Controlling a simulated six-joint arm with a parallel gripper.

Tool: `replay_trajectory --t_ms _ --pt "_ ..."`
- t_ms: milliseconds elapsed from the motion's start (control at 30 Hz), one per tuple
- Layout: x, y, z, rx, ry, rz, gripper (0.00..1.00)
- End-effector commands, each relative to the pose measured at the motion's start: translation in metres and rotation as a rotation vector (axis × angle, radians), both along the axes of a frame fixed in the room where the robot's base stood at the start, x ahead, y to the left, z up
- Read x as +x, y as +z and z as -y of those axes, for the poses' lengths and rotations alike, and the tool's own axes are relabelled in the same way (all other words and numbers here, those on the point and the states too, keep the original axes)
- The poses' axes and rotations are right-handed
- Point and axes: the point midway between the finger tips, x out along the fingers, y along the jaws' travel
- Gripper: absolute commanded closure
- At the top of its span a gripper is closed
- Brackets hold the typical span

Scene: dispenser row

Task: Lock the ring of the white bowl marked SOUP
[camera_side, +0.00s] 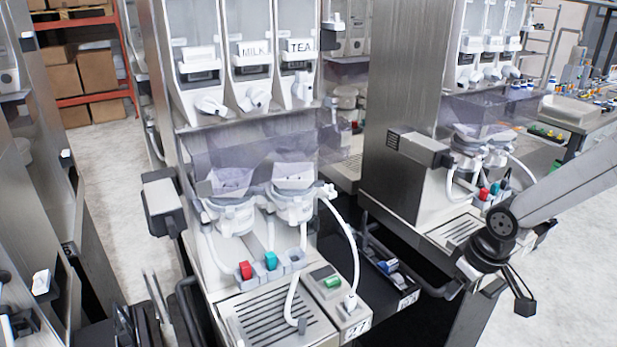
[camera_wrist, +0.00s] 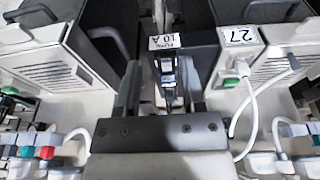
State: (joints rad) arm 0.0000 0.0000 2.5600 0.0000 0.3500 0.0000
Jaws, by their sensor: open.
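Two white bowls with rings sit side by side under the clear hoppers of the near machine in the side view, a left bowl (camera_side: 232,214) and a right bowl (camera_side: 293,203). I cannot read a SOUP mark on either one. Whether their rings are locked cannot be told. My gripper (camera_side: 497,285) is well to the right of both bowls, in front of the second machine. In the wrist view my gripper (camera_wrist: 163,82) is open, with nothing between its fingers.
Above the bowls are dispensers marked MILK (camera_side: 253,60) and TEA (camera_side: 299,60). A white hose (camera_side: 345,232) arches beside the right bowl. Red (camera_side: 245,270) and teal (camera_side: 270,261) parts stand below. A fuse unit (camera_side: 388,267) sits in the gap between the machines.

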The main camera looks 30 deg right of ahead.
Motion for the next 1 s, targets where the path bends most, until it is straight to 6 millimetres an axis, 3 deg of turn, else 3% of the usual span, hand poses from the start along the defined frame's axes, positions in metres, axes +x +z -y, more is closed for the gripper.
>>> replay_trajectory --t_ms 33,133,367,700,1000 --pt "0.000 0.000 0.000 0.000 0.001 0.001 0.67" --pt "0.003 0.000 -0.003 0.000 0.016 0.012 0.99" --pt "0.025 0.004 -0.026 -0.002 0.153 0.120 1.00" --pt "0.080 0.026 -0.097 -0.107 0.528 0.471 1.00" --pt "0.110 0.058 -0.157 -0.349 0.787 0.773 1.00"
